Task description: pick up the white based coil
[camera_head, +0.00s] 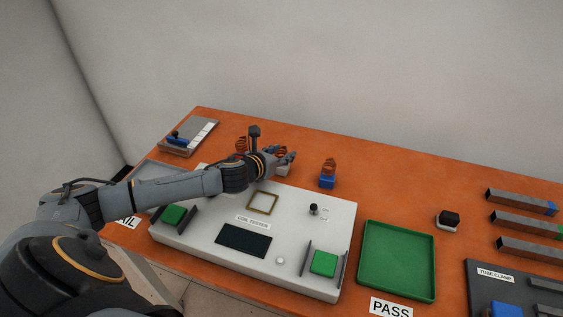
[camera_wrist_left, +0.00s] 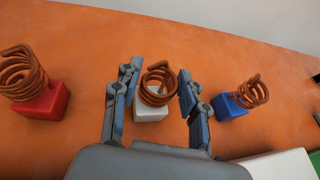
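The white based coil (camera_wrist_left: 152,109) is a copper spiral on a white block, standing upright on the orange table. In the left wrist view it sits between the two fingers of my left gripper (camera_wrist_left: 157,92), which are apart on either side of it. In the head view the coil (camera_head: 282,171) is partly hidden by my left gripper (camera_head: 284,157), which reaches over the back edge of the coil tester. I see gaps between the fingers and the coil, so the gripper looks open around it. My right gripper is not in view.
A red based coil (camera_wrist_left: 42,99) stands to the left and a blue based coil (camera_wrist_left: 232,104) to the right, both close by. The coil tester (camera_head: 205,234) lies in front, with a green PASS tray (camera_head: 398,262) to its right. The table behind the coils is clear.

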